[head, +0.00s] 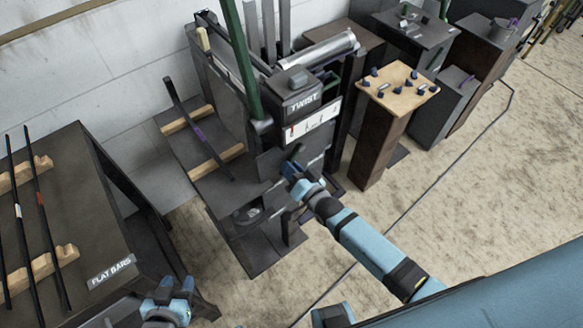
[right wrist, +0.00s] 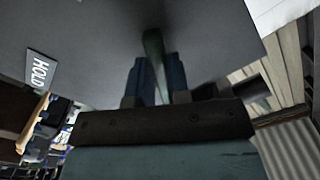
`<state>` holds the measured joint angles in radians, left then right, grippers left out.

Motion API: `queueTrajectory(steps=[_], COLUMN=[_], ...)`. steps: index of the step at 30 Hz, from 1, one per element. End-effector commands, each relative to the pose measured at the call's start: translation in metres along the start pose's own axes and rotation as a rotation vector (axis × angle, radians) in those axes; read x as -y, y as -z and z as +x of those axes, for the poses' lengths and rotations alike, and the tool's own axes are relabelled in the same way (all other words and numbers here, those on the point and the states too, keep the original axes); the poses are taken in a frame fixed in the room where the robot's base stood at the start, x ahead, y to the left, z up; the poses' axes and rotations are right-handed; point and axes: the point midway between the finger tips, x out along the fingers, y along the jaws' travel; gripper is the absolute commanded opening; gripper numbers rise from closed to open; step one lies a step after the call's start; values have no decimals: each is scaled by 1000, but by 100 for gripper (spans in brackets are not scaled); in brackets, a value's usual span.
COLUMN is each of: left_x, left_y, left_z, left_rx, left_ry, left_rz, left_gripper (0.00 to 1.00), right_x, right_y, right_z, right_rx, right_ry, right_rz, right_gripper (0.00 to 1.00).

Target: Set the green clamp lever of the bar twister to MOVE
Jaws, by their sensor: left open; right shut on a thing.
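The bar twister (head: 300,97) stands in the middle of the head view, with a TWIST label on its top box. Its green clamp lever (right wrist: 153,48) shows in the right wrist view between my two blue fingers, standing out from a dark grey panel (right wrist: 100,35). My right gripper (head: 291,170) is shut on this lever at the machine's front. In the head view the lever's end (head: 297,152) is small and partly hidden. A HOLD label (right wrist: 41,70) is on the panel, left of the lever. No MOVE label shows. My left gripper (head: 176,288) is open and empty, low beside the flat-bar table.
A long green lever (head: 238,55) rises from the twister's side. A dark bar (head: 195,125) lies across wooden rests left of it. The FLAT BARS table (head: 95,235) is at left. A pedestal with small blue parts (head: 385,125) stands right.

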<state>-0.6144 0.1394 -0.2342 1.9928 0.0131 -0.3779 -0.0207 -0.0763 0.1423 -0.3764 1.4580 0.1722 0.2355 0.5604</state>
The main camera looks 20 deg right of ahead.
Motion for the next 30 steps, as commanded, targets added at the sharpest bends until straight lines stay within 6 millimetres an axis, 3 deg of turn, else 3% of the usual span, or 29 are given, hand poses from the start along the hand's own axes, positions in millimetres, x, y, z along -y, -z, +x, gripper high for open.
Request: queueTrajectory(steps=[5,6,9,20,23,30], left_x=[0,0,0,0,0,0], left_y=[-1,-1,-1,0,0,-4], left_z=[0,0,0,0,1,3], left_rx=[2,2,2,-2,-3,-4], left_ry=[0,0,0,-1,-1,-1], left_rz=[0,0,0,0,0,0], left_gripper=[43,43,43,43,43,43], right_x=[1,1,1,0,-1,-1], right_y=[-1,-1,-1,-1,-2,-2], right_z=[0,0,0,-6,-20,-74], right_rx=[1,1,1,0,2,3], right_ry=[0,0,0,0,-1,-2], right_rz=[7,7,6,2,2,3], right_gripper=[0,24,43,43,43,43])
